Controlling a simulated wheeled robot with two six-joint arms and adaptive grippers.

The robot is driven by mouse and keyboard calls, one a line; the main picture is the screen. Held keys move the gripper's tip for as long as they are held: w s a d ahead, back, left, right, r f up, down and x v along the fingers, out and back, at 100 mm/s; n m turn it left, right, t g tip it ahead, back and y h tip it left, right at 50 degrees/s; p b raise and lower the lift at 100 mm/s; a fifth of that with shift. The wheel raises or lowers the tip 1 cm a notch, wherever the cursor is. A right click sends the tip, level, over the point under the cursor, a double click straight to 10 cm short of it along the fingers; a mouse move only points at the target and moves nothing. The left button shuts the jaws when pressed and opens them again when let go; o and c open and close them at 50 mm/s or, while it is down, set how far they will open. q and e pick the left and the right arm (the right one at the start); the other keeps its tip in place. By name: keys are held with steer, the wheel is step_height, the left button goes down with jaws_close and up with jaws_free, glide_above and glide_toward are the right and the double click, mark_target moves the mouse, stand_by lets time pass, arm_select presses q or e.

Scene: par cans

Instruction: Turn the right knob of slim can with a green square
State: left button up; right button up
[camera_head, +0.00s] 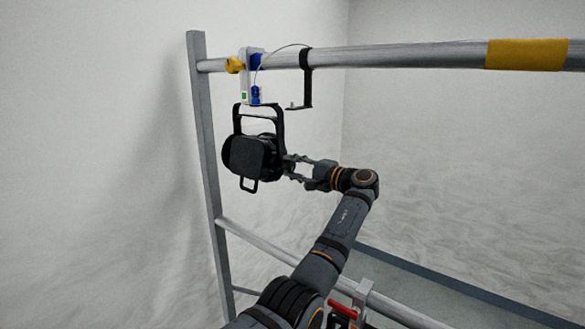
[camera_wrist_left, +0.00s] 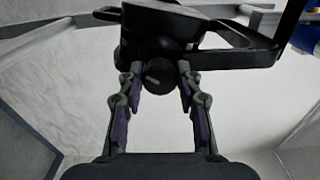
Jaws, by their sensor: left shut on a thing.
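The slim can (camera_head: 250,157) is a black lamp hanging in a black yoke from a clamp on the upper rail. A small green square (camera_head: 243,96) shows on the clamp's white plate above it. The can's dark body (camera_wrist_left: 165,25) fills the top of the left wrist view. Its round black knob (camera_wrist_left: 158,78) with a pale mark faces the wrist camera. My left gripper (camera_head: 290,168) is at the can's right side. In the wrist view its fingertips (camera_wrist_left: 159,72) are shut on the knob, one on each side. My right gripper is out of view.
The upper metal rail (camera_head: 410,55) carries a yellow band (camera_head: 525,54) and an empty black bracket (camera_head: 305,80) right of the can. A grey post (camera_head: 205,150) stands left. A lower rail (camera_head: 260,243) holds a clamp with a red handle (camera_head: 343,308) close to my arm.

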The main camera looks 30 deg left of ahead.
arm_select(q)
steer(key=o, duration=1.2)
steer(key=shift+w+d, duration=0.1)
steer(key=shift+d, duration=0.1)
steer(key=shift+c, duration=0.2)
steer(key=s+d, duration=0.1)
steer(key=d, duration=1.1)
steer(key=shift+s, duration=0.1)
